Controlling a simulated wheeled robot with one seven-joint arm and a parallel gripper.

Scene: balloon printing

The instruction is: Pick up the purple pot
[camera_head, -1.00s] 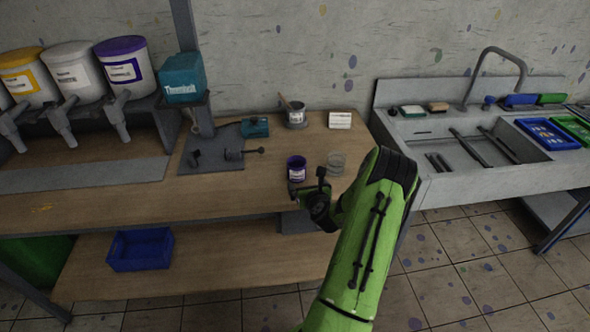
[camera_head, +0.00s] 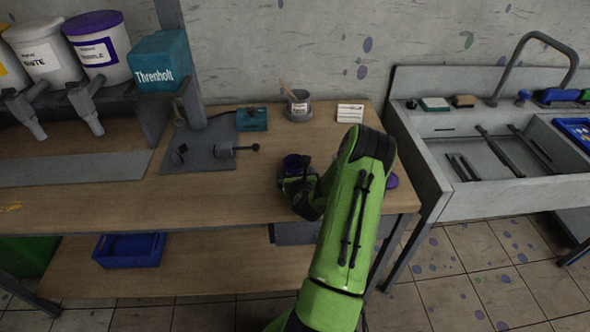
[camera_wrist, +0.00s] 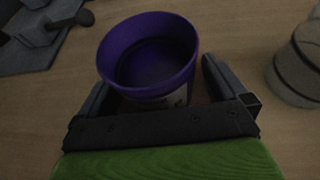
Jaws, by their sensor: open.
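The purple pot (camera_wrist: 148,62) stands upright on the wooden table, with a purple rim and inside and a pale label low on its side. In the wrist view it sits between the two fingers of my open gripper (camera_wrist: 155,85), with one finger on each side. I cannot tell whether the fingers touch it. In the head view only the top of the pot (camera_head: 293,162) shows, just beyond my gripper (camera_head: 297,183), and my arm hides much around it.
A grey stand base (camera_head: 205,150), a grey pot with a stick (camera_head: 298,106) and a white card (camera_head: 350,113) are farther back. The sink (camera_head: 500,165) is at the right.

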